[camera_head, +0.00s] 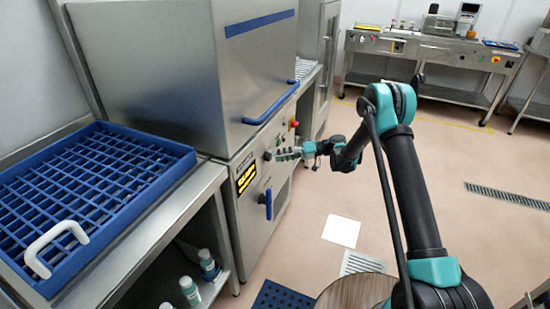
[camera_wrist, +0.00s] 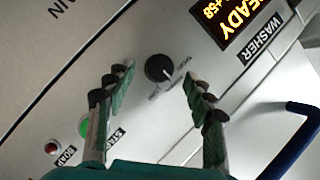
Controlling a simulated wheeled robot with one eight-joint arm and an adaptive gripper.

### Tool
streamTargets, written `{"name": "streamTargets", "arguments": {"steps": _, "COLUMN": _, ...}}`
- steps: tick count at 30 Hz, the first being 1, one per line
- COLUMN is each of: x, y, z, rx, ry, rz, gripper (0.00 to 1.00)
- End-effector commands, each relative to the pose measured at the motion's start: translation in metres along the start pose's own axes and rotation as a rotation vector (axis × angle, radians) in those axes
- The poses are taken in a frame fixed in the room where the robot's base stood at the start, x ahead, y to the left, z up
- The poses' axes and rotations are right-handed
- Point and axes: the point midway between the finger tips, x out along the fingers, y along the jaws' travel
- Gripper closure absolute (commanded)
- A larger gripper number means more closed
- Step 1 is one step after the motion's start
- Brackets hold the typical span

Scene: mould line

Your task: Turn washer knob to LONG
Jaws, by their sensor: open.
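The washer (camera_head: 160,80) is a large steel machine with a blue handle on its hood. Its round black knob (camera_wrist: 158,68) sits on the front panel, with a pale mark on its lower right and small labels below and to the right, too blurred to read. In the head view the knob (camera_head: 267,155) is at the gripper's tips. My gripper (camera_wrist: 158,77) is open, its two fingers on either side of the knob with gaps to both; I cannot tell how far the tips are from the panel.
A lit display (camera_wrist: 228,18) reads READY, beside a WASHER label. A green button (camera_wrist: 86,126) and a red button (camera_wrist: 51,148) lie near the left finger. A blue lever (camera_head: 268,204) is below the panel. A blue rack (camera_head: 90,190) stands left; the floor right is open.

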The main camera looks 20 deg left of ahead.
Motion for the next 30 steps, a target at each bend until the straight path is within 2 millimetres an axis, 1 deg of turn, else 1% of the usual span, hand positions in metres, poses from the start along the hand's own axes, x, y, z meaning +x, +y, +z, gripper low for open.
{"name": "streamTargets", "arguments": {"steps": 1, "x": 0.008, "y": 0.000, "z": 0.000, "rx": -0.001, "ry": -0.001, "rz": -0.001, "gripper": 0.47}}
{"name": "streamTargets", "arguments": {"steps": 6, "x": 0.021, "y": 0.000, "z": 0.000, "rx": 0.000, "ry": 0.000, "rz": 0.000, "gripper": 0.47}}
{"name": "streamTargets", "arguments": {"steps": 10, "x": 0.025, "y": 0.000, "z": 0.000, "rx": 0.000, "ry": 0.000, "rz": 0.000, "gripper": 0.47}}
{"name": "streamTargets", "arguments": {"steps": 16, "x": 0.025, "y": 0.000, "z": 0.000, "rx": 0.000, "ry": 0.000, "rz": 0.000, "gripper": 0.47}}
{"name": "streamTargets", "arguments": {"steps": 17, "x": 0.025, "y": 0.000, "z": 0.000, "rx": 0.000, "ry": 0.000, "rz": 0.000, "gripper": 0.48}}
{"name": "streamTargets", "arguments": {"steps": 27, "x": 0.024, "y": 0.000, "z": 0.000, "rx": 0.000, "ry": 0.000, "rz": 0.000, "gripper": 0.90}}
{"name": "streamTargets", "arguments": {"steps": 29, "x": 0.024, "y": 0.000, "z": 0.000, "rx": 0.000, "ry": 0.000, "rz": 0.000, "gripper": 0.96}}
{"name": "streamTargets", "arguments": {"steps": 30, "x": 0.024, "y": 0.000, "z": 0.000, "rx": 0.001, "ry": 0.000, "rz": 0.000, "gripper": 0.96}}
